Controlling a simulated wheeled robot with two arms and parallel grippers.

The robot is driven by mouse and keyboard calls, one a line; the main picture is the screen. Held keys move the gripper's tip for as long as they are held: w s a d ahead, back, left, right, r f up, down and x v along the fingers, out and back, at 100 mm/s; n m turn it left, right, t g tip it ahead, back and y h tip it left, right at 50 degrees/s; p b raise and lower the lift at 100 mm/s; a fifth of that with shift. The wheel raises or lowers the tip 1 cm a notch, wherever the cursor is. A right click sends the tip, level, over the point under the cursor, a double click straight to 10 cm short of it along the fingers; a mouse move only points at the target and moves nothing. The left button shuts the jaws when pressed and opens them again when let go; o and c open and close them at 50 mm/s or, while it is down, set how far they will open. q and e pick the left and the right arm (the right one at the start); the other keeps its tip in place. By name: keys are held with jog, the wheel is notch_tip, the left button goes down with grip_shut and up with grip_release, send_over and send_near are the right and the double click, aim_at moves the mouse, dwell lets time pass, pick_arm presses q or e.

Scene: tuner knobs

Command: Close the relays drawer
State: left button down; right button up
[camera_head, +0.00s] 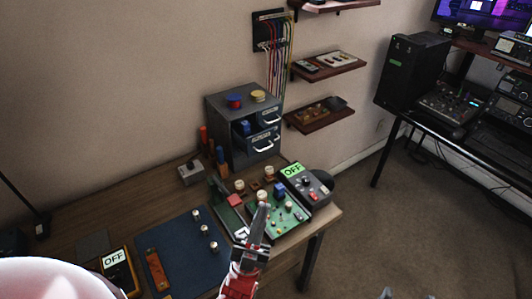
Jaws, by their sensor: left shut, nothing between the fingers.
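A dark grey drawer cabinet (216,113) stands at the back of the wooden desk, against the wall. Its drawers have pale handles and small labels too small to read. One drawer (262,137) looks pulled out, with a blue item (243,128) showing inside; I cannot tell how far. My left gripper (262,208) is shut and empty. It appears over the green circuit board, in front of and apart from the cabinet. Small grey tips at the bottom edge may be my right gripper (402,294); their state is unclear.
A green circuit board (289,217) with pale knobs and a grey box with an OFF display (314,187) lie near the desk's right end. A blue mat (183,257) with knobs lies left. Coloured cables (271,50) and shelves (322,117) are on the wall.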

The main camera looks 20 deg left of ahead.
pick_arm(q)
jog(key=w+d+m+g+y, duration=0.2)
jog(key=w+g, duration=0.1)
jog(key=w, duration=0.5)
jog(key=m+g+y+b, duration=0.2)
jog(key=m+g+y, duration=0.2)
jog(key=g+y, duration=0.55)
send_near(270, 147)
jog(key=shift+g+h, duration=0.45)
jog(key=p+x, duration=0.3)
jog(key=r+p+x, duration=0.1)
jog(key=x, duration=0.1)
jog(key=shift+w+a+f, duration=0.1)
jog(key=shift+w+a, duration=0.1)
jog(key=shift+a, duration=0.05)
jog(key=shift+w+a+f, duration=0.1)
jog(key=shift+f, duration=0.05)
